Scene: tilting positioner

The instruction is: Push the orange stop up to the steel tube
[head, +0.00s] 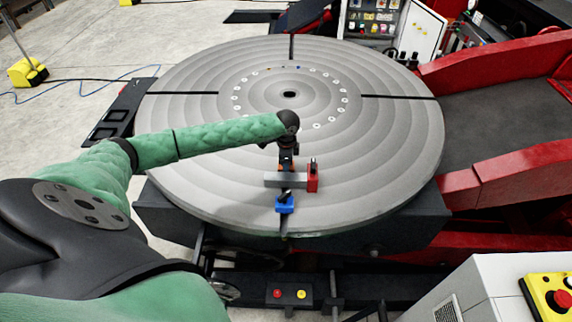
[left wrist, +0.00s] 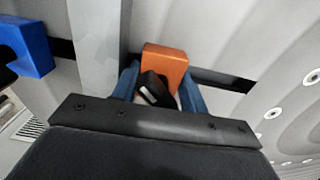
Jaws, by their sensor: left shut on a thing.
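The orange stop (left wrist: 165,62) sits in a dark slot of the round grey table; in the head view only a bit of it (head: 286,167) shows below my left gripper (head: 287,158). My left gripper (left wrist: 158,90) is shut on the stop, its blue fingers either side of the black part on it. The steel tube (head: 275,180) lies across the slot on the near side of the stop, and shows as a grey bar in the left wrist view (left wrist: 97,45). A narrow gap seems to separate stop and tube. My right gripper is out of view.
A red block (head: 312,180) stands at the tube's right end. A blue stop (head: 285,204) sits in the slot on the tube's near side, near the table's rim. The rest of the round table (head: 390,140) is clear. Red machine frames stand at the right.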

